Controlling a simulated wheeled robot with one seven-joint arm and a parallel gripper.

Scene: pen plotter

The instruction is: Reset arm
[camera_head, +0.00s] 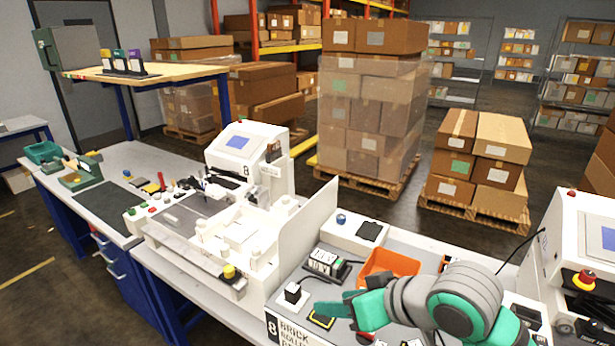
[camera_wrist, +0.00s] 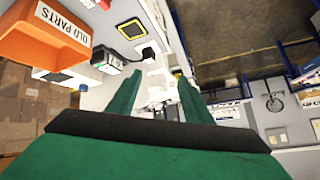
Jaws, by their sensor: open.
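My gripper (camera_head: 328,310) is green and reaches left over the grey work surface at the lower right of the head view. In the wrist view my gripper (camera_wrist: 160,84) shows two green fingers spread apart, with nothing between them. The forearm and wrist stretch in from the right in the head view. The white plotter machine (camera_head: 243,160) with a blue screen stands left of the arm, apart from it, beyond a white upright panel (camera_head: 305,232).
An orange bin (camera_head: 392,264) stands close behind my arm; it also shows in the wrist view (camera_wrist: 35,45), labelled "OLD PARTS". A black-topped white block (camera_head: 293,293) stands near the fingers. Another white machine (camera_head: 580,245) stands at right. Stacked boxes (camera_head: 365,110) are behind.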

